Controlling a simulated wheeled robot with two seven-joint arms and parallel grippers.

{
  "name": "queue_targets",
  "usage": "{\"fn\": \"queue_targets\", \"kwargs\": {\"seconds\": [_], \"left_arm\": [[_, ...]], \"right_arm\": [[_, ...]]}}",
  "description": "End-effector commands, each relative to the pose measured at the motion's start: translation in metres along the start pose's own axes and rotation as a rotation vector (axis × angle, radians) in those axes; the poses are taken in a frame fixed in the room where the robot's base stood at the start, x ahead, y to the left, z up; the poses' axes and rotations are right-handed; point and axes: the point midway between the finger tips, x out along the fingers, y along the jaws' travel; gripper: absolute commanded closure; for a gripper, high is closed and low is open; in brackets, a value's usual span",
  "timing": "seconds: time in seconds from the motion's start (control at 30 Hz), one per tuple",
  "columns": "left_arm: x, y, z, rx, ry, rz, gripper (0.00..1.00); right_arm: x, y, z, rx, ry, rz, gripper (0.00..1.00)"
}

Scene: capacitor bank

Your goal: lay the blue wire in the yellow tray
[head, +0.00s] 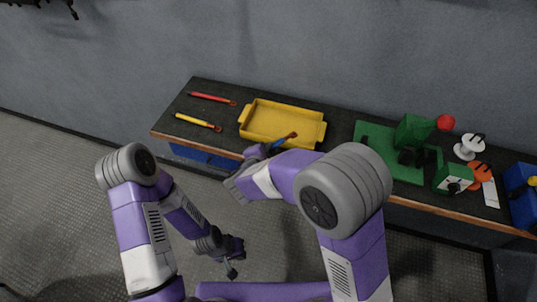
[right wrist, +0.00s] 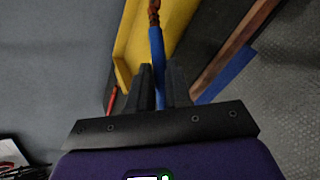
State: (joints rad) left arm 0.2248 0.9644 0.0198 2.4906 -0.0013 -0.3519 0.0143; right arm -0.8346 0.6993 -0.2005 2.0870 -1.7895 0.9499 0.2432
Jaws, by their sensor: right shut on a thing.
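The blue wire (head: 279,142) has a copper-brown end. My right gripper (head: 262,150) is shut on it; in the right wrist view the blue wire (right wrist: 158,62) stands out between the two dark fingers (right wrist: 159,88). The yellow tray (head: 246,129) lies on the bench, and the wire's copper end overlaps its near side in the head view. I cannot tell the wire's height above the tray. The tray (right wrist: 130,42) also shows behind the wire in the right wrist view. My left gripper (head: 231,262) hangs low, away from the bench; its jaws are too small to judge.
A red wire (head: 211,98) and a yellow wire (head: 197,122) lie left of the tray on the dark bench (head: 225,88). A green board (head: 372,142) with green blocks, a white spool (head: 468,147) and a red ball (head: 446,122) are to the right.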

Motion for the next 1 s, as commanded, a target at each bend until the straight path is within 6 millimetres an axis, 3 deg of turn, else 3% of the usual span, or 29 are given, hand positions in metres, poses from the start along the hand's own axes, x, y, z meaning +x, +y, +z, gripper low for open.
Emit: {"fn": "queue_targets", "kwargs": {"seconds": [0.1, 0.5, 0.53, 0.67, 1.0], "left_arm": [[0.0033, -0.0012, -0.0001, 0.0, 0.0, 0.0, 1.0], [0.0073, -0.0028, -0.0003, 0.0, 0.0, 0.0, 1.0], [0.0067, -0.0025, -0.0003, 0.0, 0.0, 0.0, 1.0], [0.0059, -0.0022, -0.0003, 0.0, 0.0, 0.0, 1.0], [0.0041, -0.0016, -0.0002, 0.0, 0.0, 0.0, 1.0]], "right_arm": [[0.0068, -0.0097, -0.0064, -0.001, -0.001, -0.001, 1.0], [0.0088, -0.012, -0.0083, 0.002, 0.0, 0.001, 1.0], [0.0085, -0.0119, -0.0081, 0.001, 0.0, 0.0, 0.79], [0.008, -0.0112, -0.0076, 0.001, 0.0, 0.0, 0.59], [0.0073, -0.0101, -0.0069, 0.001, 0.0, 0.0, 0.56]]}}
